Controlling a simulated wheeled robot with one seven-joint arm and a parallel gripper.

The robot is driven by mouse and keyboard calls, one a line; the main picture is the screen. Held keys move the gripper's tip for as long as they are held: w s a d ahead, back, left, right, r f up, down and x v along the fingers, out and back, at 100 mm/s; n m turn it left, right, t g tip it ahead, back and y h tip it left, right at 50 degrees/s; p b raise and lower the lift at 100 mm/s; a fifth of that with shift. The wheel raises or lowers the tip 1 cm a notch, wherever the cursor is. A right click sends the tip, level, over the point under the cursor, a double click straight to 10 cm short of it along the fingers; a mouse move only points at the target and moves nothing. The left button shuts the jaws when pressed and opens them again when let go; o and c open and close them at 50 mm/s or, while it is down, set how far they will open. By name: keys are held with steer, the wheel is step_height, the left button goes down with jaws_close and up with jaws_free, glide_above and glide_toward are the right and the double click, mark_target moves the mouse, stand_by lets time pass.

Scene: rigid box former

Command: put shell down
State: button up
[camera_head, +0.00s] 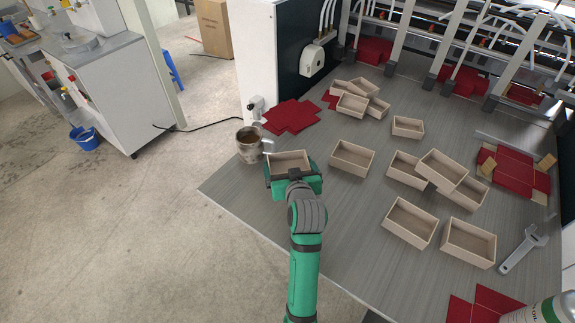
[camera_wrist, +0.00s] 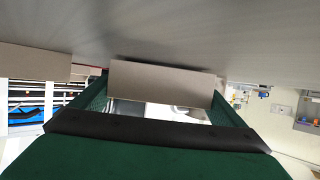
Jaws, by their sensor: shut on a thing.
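My gripper (camera_head: 293,180) is shut on a small open-topped tan box shell (camera_head: 289,160) near the left edge of the grey table (camera_head: 320,215). The held shell looks upright in the head view, its open side up. In the wrist view the shell (camera_wrist: 165,82) sits between the green fingers, close to the grey table surface. I cannot tell whether it touches the table. Just right of it stands another shell (camera_head: 352,158), apart from the held one.
A stained mug (camera_head: 249,145) stands close at the left, by the table edge. Several more shells (camera_head: 411,222) lie at right, some stacked. Red sheets (camera_head: 291,116) lie behind. A wrench (camera_head: 522,249) and a can (camera_head: 545,312) are at the right. The front-middle table is bare.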

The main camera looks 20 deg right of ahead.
steer(key=shift+s+f, duration=0.1)
steer(key=shift+s, duration=0.05)
steer(key=shift+f, duration=0.3)
steer(key=shift+s+f, duration=0.1)
steer(key=shift+f, duration=0.45)
steer(key=o, duration=0.7)
steer(key=shift+o, duration=0.2)
steer(key=shift+r, duration=0.6)
steer(key=v, duration=1.2)
steer(key=shift+r, duration=0.2)
